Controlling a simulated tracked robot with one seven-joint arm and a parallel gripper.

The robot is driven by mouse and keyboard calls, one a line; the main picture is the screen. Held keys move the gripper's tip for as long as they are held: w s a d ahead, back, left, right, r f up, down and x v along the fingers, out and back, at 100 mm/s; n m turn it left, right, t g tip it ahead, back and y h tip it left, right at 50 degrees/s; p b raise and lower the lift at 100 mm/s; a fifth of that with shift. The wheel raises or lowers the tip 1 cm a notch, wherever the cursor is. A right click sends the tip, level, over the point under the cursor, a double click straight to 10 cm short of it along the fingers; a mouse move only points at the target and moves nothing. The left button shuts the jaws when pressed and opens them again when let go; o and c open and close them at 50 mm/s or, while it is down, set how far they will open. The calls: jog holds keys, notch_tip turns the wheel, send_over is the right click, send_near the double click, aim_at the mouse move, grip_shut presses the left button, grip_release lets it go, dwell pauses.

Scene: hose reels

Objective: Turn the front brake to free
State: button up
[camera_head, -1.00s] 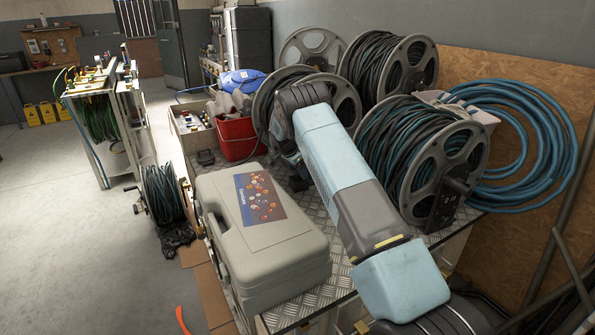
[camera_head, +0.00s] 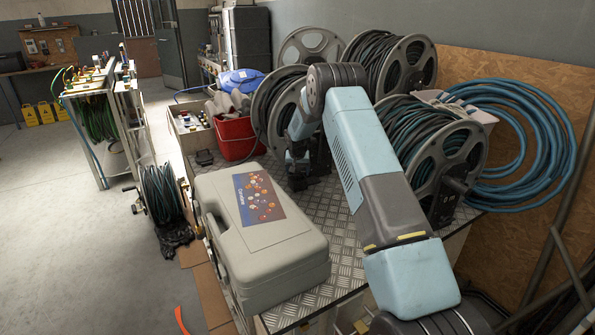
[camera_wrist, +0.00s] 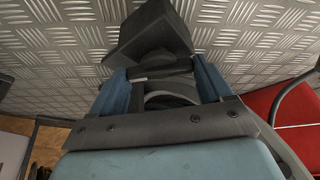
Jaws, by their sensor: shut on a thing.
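In the wrist view my gripper (camera_wrist: 162,78) has its two blue fingers on either side of a dark part, shut on it. This dark knob (camera_wrist: 150,38) has a wide block-like end above the patterned metal plate. In the head view my gripper (camera_head: 297,160) reaches down beside the middle hose reel (camera_head: 318,135), low at its near side. The knob there is mostly hidden by my arm and gripper, and its setting cannot be read. The right front reel (camera_head: 430,150) carries a black brake box with a knob (camera_head: 453,187), clear of my gripper.
A grey tool case (camera_head: 265,265) lies on the metal-plate tabletop (camera_head: 345,235) in front. A red bucket (camera_head: 238,140) stands left of the middle reel and shows in the wrist view (camera_wrist: 290,120). Blue hose (camera_head: 530,130) hangs on the right wall.

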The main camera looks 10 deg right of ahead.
jog(key=shift+w+r+n+y, duration=0.2)
jog(key=shift+n+y, duration=0.2)
jog(key=shift+n, duration=0.4)
jog(key=shift+a, duration=0.1)
jog(key=o, duration=0.9)
jog(key=shift+s+f, duration=0.1)
jog(key=shift+o, duration=0.4)
jog(key=s+r, duration=0.1)
jog(key=s, duration=1.1)
jog(key=shift+s+a, duration=0.3)
jog(key=shift+a, duration=0.05)
